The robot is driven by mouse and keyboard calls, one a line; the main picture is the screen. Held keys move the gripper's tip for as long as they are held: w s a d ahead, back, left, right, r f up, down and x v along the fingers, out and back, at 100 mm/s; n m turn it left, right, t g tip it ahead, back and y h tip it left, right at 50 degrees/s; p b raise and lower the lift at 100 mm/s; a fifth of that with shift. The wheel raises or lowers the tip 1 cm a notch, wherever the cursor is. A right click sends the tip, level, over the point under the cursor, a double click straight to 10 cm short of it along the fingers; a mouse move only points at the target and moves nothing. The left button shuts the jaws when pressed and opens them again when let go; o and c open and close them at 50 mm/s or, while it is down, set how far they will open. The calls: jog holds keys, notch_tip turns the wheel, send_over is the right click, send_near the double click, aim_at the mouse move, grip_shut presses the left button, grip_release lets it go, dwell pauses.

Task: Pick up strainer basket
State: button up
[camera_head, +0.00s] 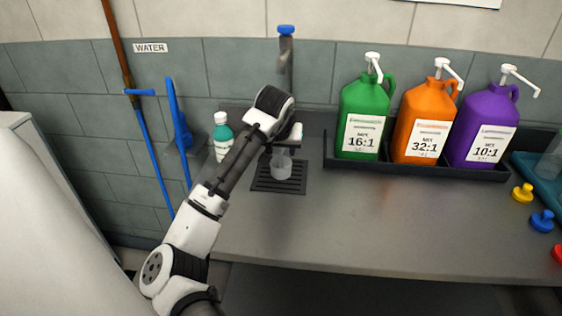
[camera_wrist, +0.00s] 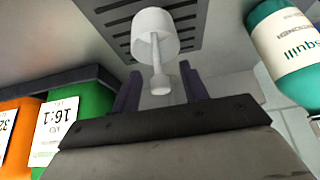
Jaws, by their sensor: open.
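The strainer basket (camera_head: 281,166) is a small whitish cup on the black slotted drain mat (camera_head: 263,187) below the tap. In the wrist view the strainer basket (camera_wrist: 154,36) shows as a white cup with a stem ending in a small knob. My gripper (camera_head: 284,143) is just above the cup, its fingers mostly hidden by the wrist in the head view. In the wrist view my gripper (camera_wrist: 161,84) is open, with dark fingers on either side of the stem and knob. I cannot tell whether a finger touches it.
A teal-labelled bottle (camera_head: 222,136) stands close left of my gripper. Green (camera_head: 365,110), orange (camera_head: 424,115) and purple (camera_head: 486,118) jugs stand in a dark tray (camera_head: 425,170) to the right. The tap (camera_head: 286,60) rises behind. The front counter (camera_head: 370,230) is clear.

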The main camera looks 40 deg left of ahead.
jog(key=shift+w+f, duration=0.1)
jog(key=shift+f, duration=0.05)
grip_shut()
dwell(0.5)
jog(key=shift+r+b, duration=0.25)
jog(key=shift+b, duration=0.25)
notch_tip(320, 180, up, 6)
jog(key=shift+d+b, duration=0.1)
jog(key=shift+b, duration=0.7)
jog(key=s+d+b, duration=0.2)
jog(key=s+d, duration=0.3)
jog(key=s, duration=0.3)
jog(key=s+d+b, duration=0.1)
jog(key=s+d, duration=0.4)
jog(key=s, duration=0.4)
notch_tip(320, 180, up, 6)
jog(key=p, duration=0.4)
jog(key=shift+d+f+p, duration=0.1)
jog(key=shift+f+p, duration=0.15)
jog(key=shift+p, duration=0.1)
